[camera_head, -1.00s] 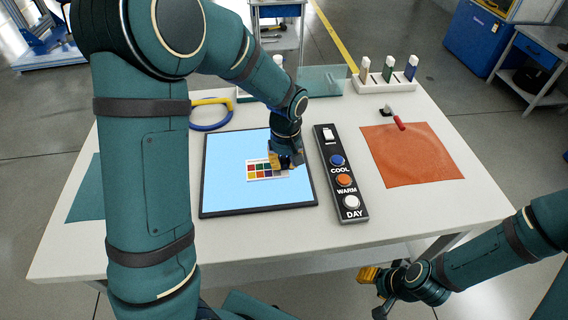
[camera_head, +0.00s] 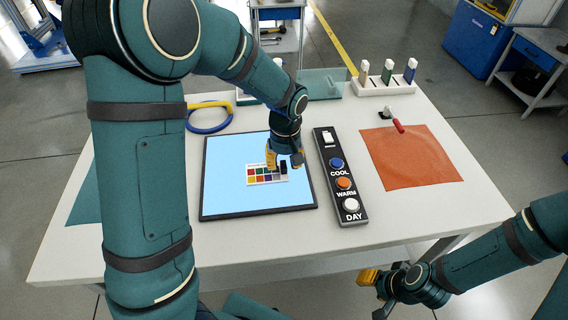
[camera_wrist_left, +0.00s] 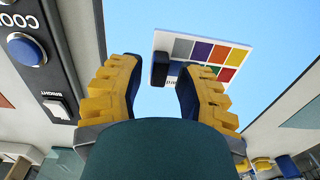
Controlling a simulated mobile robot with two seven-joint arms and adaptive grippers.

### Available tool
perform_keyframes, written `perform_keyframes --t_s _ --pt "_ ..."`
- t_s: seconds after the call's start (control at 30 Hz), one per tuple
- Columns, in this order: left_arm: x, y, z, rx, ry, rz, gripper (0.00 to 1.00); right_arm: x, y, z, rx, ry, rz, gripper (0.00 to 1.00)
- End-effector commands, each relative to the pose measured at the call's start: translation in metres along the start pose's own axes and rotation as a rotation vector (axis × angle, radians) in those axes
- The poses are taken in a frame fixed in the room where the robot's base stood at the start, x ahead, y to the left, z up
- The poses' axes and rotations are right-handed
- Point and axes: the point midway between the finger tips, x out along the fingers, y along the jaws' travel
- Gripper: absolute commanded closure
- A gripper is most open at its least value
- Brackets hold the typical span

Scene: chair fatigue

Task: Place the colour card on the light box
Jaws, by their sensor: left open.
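The colour card (camera_head: 260,176) is white with rows of coloured patches. It lies on the lit pale-blue face of the light box (camera_head: 225,190), right of its middle; it also shows in the left wrist view (camera_wrist_left: 228,50). A dark upright tab (camera_wrist_left: 161,68) stands at the card's edge. My left gripper (camera_head: 284,164) is open, low over that edge, with its yellow fingers on either side of the tab and apart from it. My right gripper (camera_head: 376,290) hangs in front of the table's front edge; its finger gap cannot be made out.
A black control panel (camera_head: 341,178) with COOL, WARM and DAY buttons lies right of the light box. Further right are an orange cloth (camera_head: 412,158) and a red-handled tool (camera_head: 397,124). A bottle rack (camera_head: 385,86) and a blue-yellow ring (camera_head: 208,125) are behind.

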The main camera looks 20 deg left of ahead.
Motion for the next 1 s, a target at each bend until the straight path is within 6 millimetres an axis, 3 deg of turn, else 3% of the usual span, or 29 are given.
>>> perform_keyframes --t_s 0.3,0.5,1.0 --pt "-0.07 0.0 -0.001 0.0 0.003 0.003 0.66 -0.02 -0.007 0.002 0.001 -0.009 -0.001 0.53" --pt "-0.096 0.0 0.0 0.001 0.001 0.001 0.66 -0.026 -0.01 0.003 0.002 -0.013 -0.001 0.53" --pt "-0.105 0.0 0.0 0.0 0.0 0.0 0.66 -0.027 -0.01 0.003 0.002 -0.014 -0.001 0.53"
